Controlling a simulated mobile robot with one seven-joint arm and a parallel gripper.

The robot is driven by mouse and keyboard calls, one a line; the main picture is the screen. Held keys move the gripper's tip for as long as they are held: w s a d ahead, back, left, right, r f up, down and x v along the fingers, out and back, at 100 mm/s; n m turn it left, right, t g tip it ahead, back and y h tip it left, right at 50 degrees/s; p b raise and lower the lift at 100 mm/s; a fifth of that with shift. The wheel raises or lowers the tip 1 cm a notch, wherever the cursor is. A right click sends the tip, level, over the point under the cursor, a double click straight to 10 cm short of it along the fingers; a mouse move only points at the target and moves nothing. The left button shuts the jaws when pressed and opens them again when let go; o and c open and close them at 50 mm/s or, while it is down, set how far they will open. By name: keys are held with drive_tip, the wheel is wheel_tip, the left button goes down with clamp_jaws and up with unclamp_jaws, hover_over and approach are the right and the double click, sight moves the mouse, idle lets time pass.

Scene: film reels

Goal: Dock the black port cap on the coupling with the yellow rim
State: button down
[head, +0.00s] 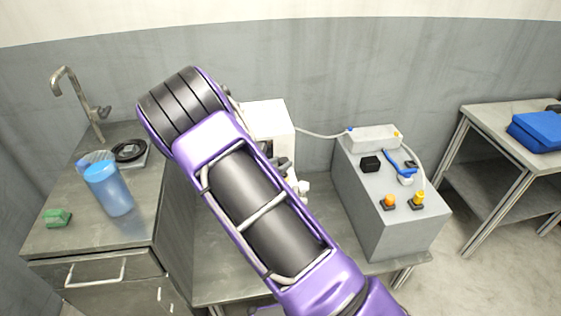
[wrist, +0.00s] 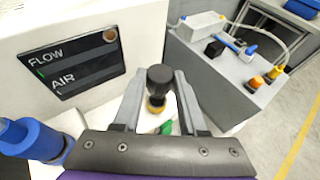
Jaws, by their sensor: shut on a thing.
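In the wrist view the black port cap (wrist: 160,75) is between the fingertips of my gripper (wrist: 160,88), which is shut on it. A yellowish band (wrist: 155,102) shows just below the black part, between the fingers. I cannot tell whether this band is the coupling's yellow rim or part of the held piece, nor whether the cap touches a coupling. A small green part (wrist: 166,128) shows lower between the fingers. In the head view my arm hides the gripper and the cap.
A white machine (head: 268,118) with a black FLOW/AIR panel (wrist: 72,62) stands close by on the left of the wrist view. A blue cylinder (wrist: 35,140) is at lower left. A grey box (head: 400,235) to the right bears orange-topped fittings (head: 417,201) and a black block (head: 370,164).

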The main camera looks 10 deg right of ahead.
drive_tip(key=shift+f+b, duration=0.4)
drive_tip(key=shift+f, duration=0.65)
drive_tip(key=shift+f+b, duration=0.55)
drive_tip(key=shift+b, duration=0.25)
idle(0.7)
drive_tip(key=c, duration=0.7)
unclamp_jaws()
drive_tip(key=shift+c, duration=0.2)
drive_tip(key=shift+p+v, duration=0.4)
drive_tip(key=shift+v, duration=0.45)
drive_tip(key=p+v, duration=0.3)
drive_tip(key=v, duration=0.6)
drive_tip(key=shift+s, duration=0.15)
drive_tip(key=shift+a, duration=0.1)
